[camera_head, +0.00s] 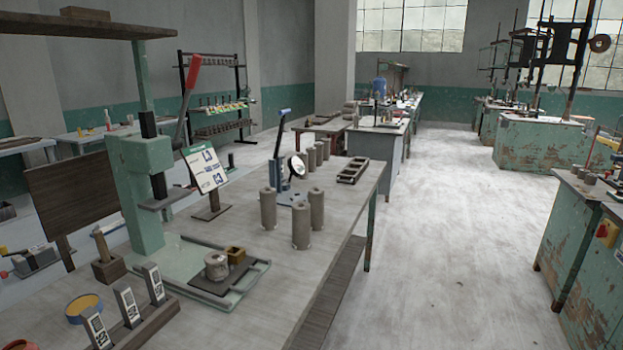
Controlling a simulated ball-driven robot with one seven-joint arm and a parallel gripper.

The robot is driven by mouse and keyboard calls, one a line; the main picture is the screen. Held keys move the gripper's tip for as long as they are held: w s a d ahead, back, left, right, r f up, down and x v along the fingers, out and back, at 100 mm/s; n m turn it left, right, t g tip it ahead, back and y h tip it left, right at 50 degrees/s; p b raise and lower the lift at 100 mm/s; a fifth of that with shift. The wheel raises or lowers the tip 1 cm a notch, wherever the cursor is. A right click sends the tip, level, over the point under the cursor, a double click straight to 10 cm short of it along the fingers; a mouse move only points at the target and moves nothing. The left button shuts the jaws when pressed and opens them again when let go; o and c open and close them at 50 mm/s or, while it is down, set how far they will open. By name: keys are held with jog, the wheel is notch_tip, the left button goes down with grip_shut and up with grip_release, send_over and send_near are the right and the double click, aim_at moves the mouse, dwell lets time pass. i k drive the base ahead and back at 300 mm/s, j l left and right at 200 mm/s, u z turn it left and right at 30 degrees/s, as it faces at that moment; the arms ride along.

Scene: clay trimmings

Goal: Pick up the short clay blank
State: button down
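A short, squat grey cylinder (217,266) stands upright on a dark pad in a green-rimmed tray (250,286) on the near bench; it looks like clay. Three taller grey-brown cylinders stand upright further right: one at the left (268,210), one in front (301,226), and one at the right (317,208). Smaller-looking cylinders (312,159) stand close together further back on the same bench. I cannot tell for certain which of these is the short clay blank. My gripper is not in view.
A green press (140,185) with a red-handled lever (194,72) stands behind the tray. A sign (205,168), a round mirror (297,165) and a dark rack (353,170) share the bench. The floor (455,220) at right is clear.

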aim_at(215, 262)
jog(key=z, duration=0.25)
jog(key=i+l+z, duration=0.15)
jog(key=i+z, duration=0.5)
jog(key=i, duration=3.75)
jog(key=i+u, duration=0.1)
jog(key=u, duration=0.35)
jog(key=i+u, duration=0.1)
jog(key=u, duration=0.75)
jog(key=i+l+u, duration=0.15)
jog(key=u, duration=3.2)
